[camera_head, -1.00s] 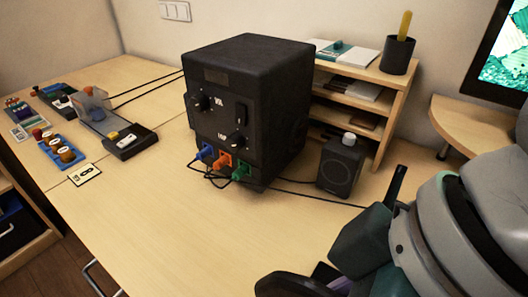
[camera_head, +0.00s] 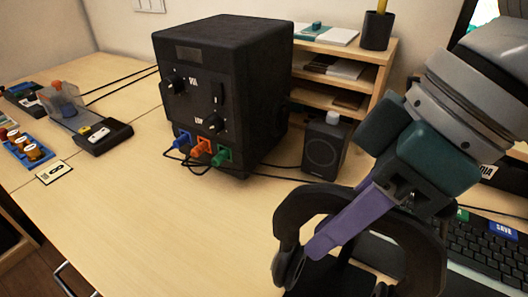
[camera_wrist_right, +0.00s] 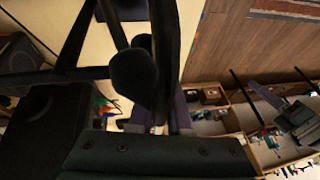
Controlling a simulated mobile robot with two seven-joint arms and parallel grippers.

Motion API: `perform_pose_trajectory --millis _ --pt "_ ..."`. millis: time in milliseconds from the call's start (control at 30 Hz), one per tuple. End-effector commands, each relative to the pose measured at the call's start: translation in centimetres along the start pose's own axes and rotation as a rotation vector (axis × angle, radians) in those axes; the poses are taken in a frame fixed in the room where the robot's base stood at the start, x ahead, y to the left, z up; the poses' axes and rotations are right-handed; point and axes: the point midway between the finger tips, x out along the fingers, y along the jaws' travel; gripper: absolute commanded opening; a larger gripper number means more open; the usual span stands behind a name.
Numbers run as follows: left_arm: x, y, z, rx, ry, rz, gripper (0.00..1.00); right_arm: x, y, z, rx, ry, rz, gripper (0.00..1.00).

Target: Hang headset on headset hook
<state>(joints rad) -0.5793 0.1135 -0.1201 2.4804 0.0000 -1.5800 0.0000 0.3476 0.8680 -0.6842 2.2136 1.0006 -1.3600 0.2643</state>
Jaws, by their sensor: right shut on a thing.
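The black headset (camera_head: 288,222) is held in the lower right of the head view, above the desk's front part. Its curved band and a round ear pad show, and its lower end is cut off by the frame. My right gripper (camera_head: 320,245), with purple fingers, is shut on it. In the right wrist view, dark parts of the headset (camera_wrist_right: 133,78) lie in front of the purple fingers and hide much of the grip. I cannot make out a headset hook in either view. My left gripper is not in view.
A large black box (camera_head: 215,95) with knobs and coloured plugs stands mid-desk. A small speaker (camera_head: 326,150) and a wooden shelf (camera_head: 385,85) stand right of it. A keyboard (camera_head: 485,245) lies at right. The desk (camera_head: 150,230) is clear at front left.

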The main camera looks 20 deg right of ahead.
Motion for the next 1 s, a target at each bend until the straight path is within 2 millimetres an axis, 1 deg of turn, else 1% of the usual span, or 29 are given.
perform_pose_trajectory --millis 33,367,433,633,733,1000 --pt "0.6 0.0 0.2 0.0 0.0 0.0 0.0 0.2 0.5 0.1 0.001 0.002 0.004 0.0" --pt "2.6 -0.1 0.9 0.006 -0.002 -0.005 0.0 -0.1 2.6 0.0 0.0 0.002 0.003 0.0" --pt "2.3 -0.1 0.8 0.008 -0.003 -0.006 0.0 -0.3 2.9 -0.1 0.003 0.0 0.002 0.0" --pt "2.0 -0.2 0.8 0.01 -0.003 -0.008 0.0 0.2 3.8 0.1 0.001 0.0 0.0 0.0" --pt "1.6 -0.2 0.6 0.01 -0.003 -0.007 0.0 0.3 3.9 0.2 0.002 -0.001 -0.001 0.0" --pt "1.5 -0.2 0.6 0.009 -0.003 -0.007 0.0 0.7 4.1 0.3 0.001 -0.002 0.0 0.0"
